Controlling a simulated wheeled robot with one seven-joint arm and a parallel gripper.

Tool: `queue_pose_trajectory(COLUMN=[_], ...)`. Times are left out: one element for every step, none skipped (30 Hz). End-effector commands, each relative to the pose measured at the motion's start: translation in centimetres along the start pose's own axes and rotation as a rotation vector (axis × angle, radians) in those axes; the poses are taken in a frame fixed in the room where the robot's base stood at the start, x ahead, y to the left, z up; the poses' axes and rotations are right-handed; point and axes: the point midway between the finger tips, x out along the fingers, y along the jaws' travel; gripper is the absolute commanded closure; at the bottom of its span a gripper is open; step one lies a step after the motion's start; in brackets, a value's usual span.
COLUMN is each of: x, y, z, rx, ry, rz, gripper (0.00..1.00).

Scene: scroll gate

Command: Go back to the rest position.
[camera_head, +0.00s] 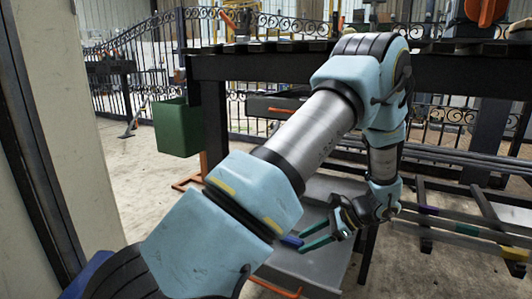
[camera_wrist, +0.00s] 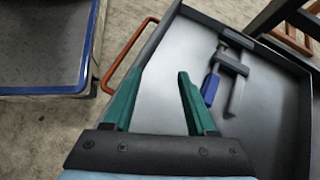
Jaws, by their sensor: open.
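My gripper (camera_head: 302,243) hangs low at the end of my bent arm, in front of the dark workbench (camera_head: 250,67). Its two green fingers are apart, with nothing between them. In the wrist view my gripper (camera_wrist: 162,74) points over a grey open drawer or tray (camera_wrist: 268,125). A clamp-like tool (camera_wrist: 236,72) with a blue handle lies in that tray, to the right of the fingers and apart from them in the picture. The tray also shows in the head view (camera_head: 312,264), below my gripper and partly hidden by my arm.
An orange handle (camera_wrist: 126,52) is fixed at the tray's edge. A green bin (camera_head: 178,127) hangs left of the bench. A low rack of bars (camera_head: 465,228) is at the right. An ornate iron fence (camera_head: 140,55) stands behind. Bare floor (camera_head: 138,185) shows at left.

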Motion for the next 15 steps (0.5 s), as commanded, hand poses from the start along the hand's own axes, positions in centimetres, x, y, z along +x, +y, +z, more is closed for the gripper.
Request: queue_pose_trajectory(x=[-0.1,0.1,0.1,0.2,0.3,0.3,0.3,0.3,0.3,0.3,0.2,0.1,0.0,-0.1,-0.2], y=[0.1,0.2,0.5,0.7,1.0,1.5,1.9,2.3,2.9,3.3,3.7,4.3,4.7,5.1,5.6], z=[2.0,3.0,4.4,5.5,6.7,8.4,9.7,10.9,12.5,13.6,14.8,16.2,17.3,18.3,19.5], rx=[-0.05,-0.08,-0.129,-0.17,-0.215,-0.284,-0.339,-0.394,-0.472,-0.53,-0.59,-0.673,-0.734,-0.796,-0.875], ry=[0.039,0.063,0.101,0.131,0.164,0.211,0.246,0.281,0.326,0.359,0.391,0.433,0.463,0.491,0.526], rz=[0.04,0.066,0.103,0.132,0.164,0.209,0.243,0.276,0.32,0.35,0.38,0.418,0.444,0.469,0.498], gripper=[0.43,0.43,0.43,0.43,0.43,0.43,0.43,0.43,0.43,0.43,0.43,0.43,0.43,0.43,0.43])
